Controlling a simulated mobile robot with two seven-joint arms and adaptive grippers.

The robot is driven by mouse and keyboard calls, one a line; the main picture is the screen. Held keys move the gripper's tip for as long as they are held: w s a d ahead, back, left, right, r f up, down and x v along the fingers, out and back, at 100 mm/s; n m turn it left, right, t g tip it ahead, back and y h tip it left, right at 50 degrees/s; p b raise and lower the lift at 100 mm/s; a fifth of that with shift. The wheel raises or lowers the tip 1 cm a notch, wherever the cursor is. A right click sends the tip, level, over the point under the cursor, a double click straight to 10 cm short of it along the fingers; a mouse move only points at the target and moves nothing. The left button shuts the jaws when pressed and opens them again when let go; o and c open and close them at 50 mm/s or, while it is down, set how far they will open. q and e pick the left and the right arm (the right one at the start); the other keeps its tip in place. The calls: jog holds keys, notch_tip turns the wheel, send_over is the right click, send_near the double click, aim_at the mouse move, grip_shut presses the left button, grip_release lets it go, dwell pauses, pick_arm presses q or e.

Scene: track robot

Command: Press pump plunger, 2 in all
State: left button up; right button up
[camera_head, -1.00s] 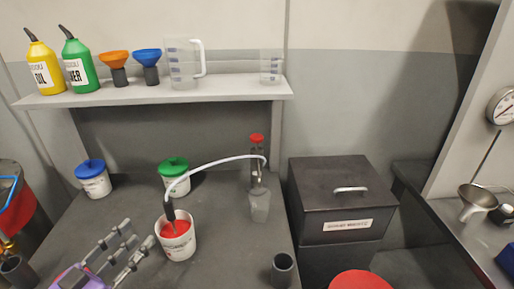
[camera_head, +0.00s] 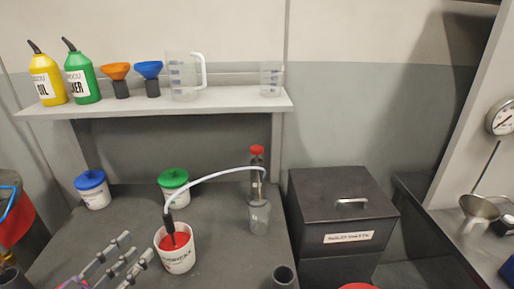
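The pump (camera_head: 257,180) stands upright on the dark bench, with a red plunger knob (camera_head: 257,150) on top and a clear vessel (camera_head: 259,217) at its foot. A white hose (camera_head: 215,176) arcs from the pump to a dark nozzle in an open white bucket (camera_head: 177,262) of red liquid. My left gripper (camera_head: 135,254) is at the lower left, left of the bucket and apart from the pump. Its grey fingers are spread, with nothing seen between them. My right gripper is not in view.
Lidded buckets, blue (camera_head: 92,189) and green (camera_head: 174,186), stand behind. A shelf (camera_head: 225,103) above holds bottles, funnels and jugs. A dark cup (camera_head: 284,277) is at the front edge. A dark lidded box (camera_head: 342,205) stands right of the bench.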

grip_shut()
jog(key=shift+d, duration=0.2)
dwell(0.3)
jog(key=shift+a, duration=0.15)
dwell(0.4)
pick_arm(q)
grip_shut()
